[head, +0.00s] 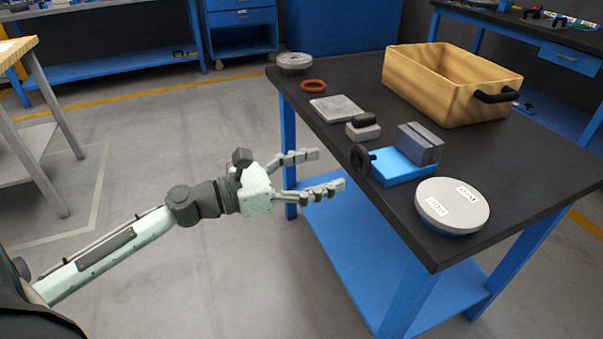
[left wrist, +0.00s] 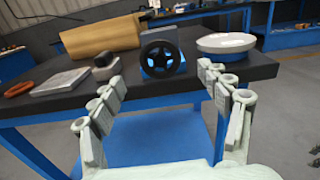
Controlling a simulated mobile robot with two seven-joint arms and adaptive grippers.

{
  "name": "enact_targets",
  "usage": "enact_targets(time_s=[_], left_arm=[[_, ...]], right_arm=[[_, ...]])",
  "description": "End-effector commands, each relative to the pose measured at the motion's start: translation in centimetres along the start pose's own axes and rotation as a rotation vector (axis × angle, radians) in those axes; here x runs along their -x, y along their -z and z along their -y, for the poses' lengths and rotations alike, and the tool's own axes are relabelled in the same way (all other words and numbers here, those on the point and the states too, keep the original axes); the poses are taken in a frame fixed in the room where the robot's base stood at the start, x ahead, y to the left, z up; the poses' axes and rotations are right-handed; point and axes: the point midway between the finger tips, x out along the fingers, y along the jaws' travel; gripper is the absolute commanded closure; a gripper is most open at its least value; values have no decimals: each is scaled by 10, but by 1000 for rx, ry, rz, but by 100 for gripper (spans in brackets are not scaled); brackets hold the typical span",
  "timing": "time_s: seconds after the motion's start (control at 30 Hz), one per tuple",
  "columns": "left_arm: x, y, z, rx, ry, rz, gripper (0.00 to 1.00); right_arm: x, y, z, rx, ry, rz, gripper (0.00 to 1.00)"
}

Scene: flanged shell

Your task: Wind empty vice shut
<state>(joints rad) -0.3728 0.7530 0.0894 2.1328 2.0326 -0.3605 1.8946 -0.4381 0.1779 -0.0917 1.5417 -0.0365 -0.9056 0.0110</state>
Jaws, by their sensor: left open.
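The vice (head: 402,160) has a blue base and grey jaws and stands on the black table near its front-left edge. Its jaws look close together, with a thin line between them; I cannot tell whether a gap remains. Its black handwheel (head: 361,159) points left toward my arm, and it faces the camera in the left wrist view (left wrist: 160,58). My left gripper (head: 332,170) is open and empty, off the table's left edge and short of the handwheel. In the left wrist view the handwheel shows between and beyond the open fingers (left wrist: 173,88). My right gripper is not in view.
On the table (head: 540,170), a round labelled flange (head: 452,203) stands right of the vice. A small grey block with a black top (head: 363,127), a flat plate (head: 337,108), an orange ring (head: 313,86), a grey disc (head: 294,62) and a tan crate (head: 440,85) are farther back.

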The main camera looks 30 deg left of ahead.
Motion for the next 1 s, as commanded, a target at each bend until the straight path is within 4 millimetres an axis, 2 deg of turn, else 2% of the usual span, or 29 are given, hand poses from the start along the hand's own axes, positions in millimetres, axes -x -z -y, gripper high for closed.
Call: enact_targets(time_s=[0.1,0.3,0.87,1.0], left_arm=[[20,1,0,3,-3,0,24],[36,0,0,0,-1,1,24],[37,-1,0,-2,0,1,24],[30,-1,0,-3,1,1,24]], right_arm=[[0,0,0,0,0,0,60],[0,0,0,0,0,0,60],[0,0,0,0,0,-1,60],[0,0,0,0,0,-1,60]])
